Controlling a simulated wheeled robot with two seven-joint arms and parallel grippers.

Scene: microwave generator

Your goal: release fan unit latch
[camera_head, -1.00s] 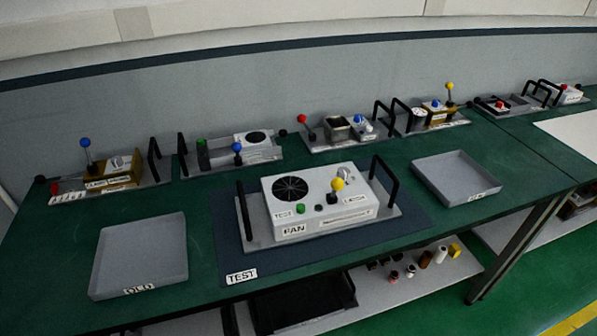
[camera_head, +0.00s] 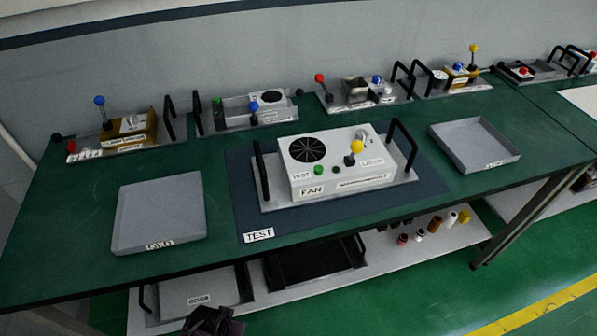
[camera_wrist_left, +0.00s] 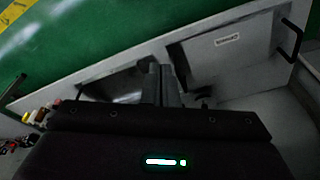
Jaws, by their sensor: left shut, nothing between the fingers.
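The white fan unit (camera_head: 318,178), labelled FAN, sits on a grey tray with two black handles on the dark TEST mat (camera_head: 239,200). Its top carries a round black grille, a green button, a lever with a yellow ball (camera_head: 356,147) beside a LATCH label, and a small grey knob. My left gripper (camera_head: 208,322) shows at the bottom edge of the head view, low in front of the table and well away from the fan unit. In the left wrist view its fingers (camera_wrist_left: 161,84) are together and empty, over the lower shelf. My right gripper is not in view.
Several units with levers and handles line the back. The lower shelf (camera_head: 400,252) holds trays and small cylinders. Green tabletop is clear between these.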

